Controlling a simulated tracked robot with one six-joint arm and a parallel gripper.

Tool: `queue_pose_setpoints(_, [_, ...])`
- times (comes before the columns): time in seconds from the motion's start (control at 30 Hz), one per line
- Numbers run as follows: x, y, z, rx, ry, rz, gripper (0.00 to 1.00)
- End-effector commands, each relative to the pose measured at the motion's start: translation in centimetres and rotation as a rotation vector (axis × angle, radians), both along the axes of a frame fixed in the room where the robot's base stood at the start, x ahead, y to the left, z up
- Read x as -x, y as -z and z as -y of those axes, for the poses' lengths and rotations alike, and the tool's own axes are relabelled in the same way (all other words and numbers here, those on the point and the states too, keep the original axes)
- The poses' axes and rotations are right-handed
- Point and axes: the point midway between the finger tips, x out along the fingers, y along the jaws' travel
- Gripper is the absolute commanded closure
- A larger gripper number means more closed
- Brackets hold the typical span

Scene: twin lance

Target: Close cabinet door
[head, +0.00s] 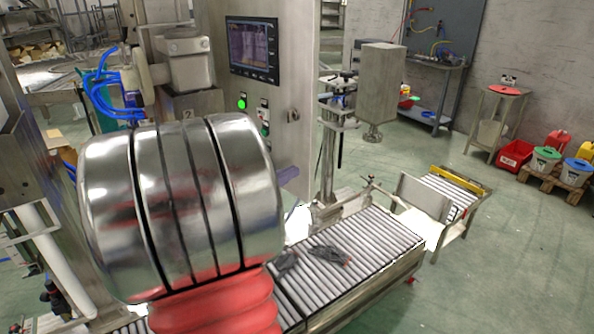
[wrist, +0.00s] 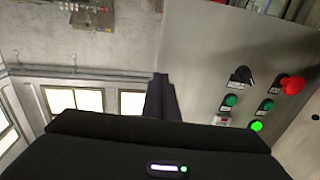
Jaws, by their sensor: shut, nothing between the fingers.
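The steel cabinet (head: 293,60) stands at the centre of the head view. Its front carries a screen (head: 252,48), a lit green button (head: 242,103) and a small round fitting (head: 293,115) near the right edge. I cannot tell how far the door stands open. In the wrist view, the steel panel (wrist: 205,60) with its buttons fills the right side. My gripper (wrist: 160,97) is shut and empty, its dark fingers overlapping the panel's left edge; contact cannot be told. In the head view, my shiny arm hides the cabinet's lower left.
A roller conveyor (head: 365,245) runs below and right of the cabinet, with dark items (head: 330,255) on it. A metal stand (head: 330,150) is right of the cabinet. Open green floor lies farther right. The wrist view shows a red button (wrist: 292,85) and windows (wrist: 75,100).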

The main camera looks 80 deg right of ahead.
Motion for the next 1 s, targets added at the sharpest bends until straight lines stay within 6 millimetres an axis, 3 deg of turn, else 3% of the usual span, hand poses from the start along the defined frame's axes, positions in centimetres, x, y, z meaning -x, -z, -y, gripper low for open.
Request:
queue_pose_setpoints(0.33, [1.7,0.0,2.7,0.000,0.001,0.000,1.00])
queue_pose_setpoints(1.0, [2.4,0.0,3.3,0.001,-0.002,0.000,1.00])
